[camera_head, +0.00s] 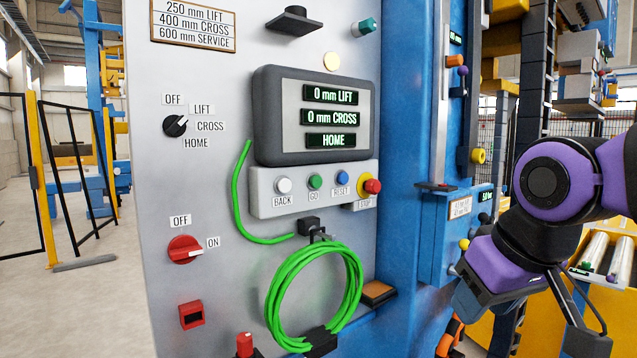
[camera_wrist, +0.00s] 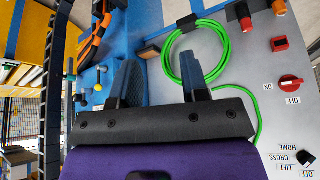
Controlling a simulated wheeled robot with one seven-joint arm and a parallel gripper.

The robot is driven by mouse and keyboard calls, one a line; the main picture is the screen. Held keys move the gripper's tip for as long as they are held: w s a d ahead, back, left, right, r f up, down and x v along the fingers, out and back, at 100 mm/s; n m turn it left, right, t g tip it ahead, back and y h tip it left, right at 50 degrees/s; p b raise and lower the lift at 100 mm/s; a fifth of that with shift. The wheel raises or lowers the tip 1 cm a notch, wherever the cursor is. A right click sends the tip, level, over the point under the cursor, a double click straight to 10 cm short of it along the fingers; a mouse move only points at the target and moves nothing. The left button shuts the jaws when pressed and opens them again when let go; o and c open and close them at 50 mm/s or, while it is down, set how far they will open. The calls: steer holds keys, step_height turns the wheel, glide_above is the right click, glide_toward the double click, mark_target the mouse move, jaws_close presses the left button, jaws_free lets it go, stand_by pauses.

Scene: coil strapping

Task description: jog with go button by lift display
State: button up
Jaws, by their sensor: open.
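The display unit (camera_head: 268,112) on the grey panel has a lift display (camera_head: 330,96) reading "0 mm LIFT". Below it a cross display (camera_head: 330,118) reads "0 mm CROSS" and a third display (camera_head: 330,140) reads "HOME". The green GO button (camera_head: 315,181) sits under them, between the white BACK button (camera_head: 284,185) and the blue RESET button (camera_head: 343,178). A black selector knob (camera_head: 175,126) has OFF, LIFT, CROSS and HOME labels; its white mark points rightward, exact label unclear. My gripper (camera_wrist: 160,78) is open and empty, apart from the panel; its view is upside down.
A red STOP button (camera_head: 372,186) sits right of RESET. A green hose coil (camera_head: 278,306) hangs below the buttons. A red rotary switch (camera_head: 183,250) points toward ON. A sign (camera_head: 193,22) reads 250 mm LIFT, 400 mm CROSS, 600 mm SERVICE. Blue machine parts (camera_head: 405,190) stand right.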

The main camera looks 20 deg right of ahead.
jaws_close()
stand_by(1.6)
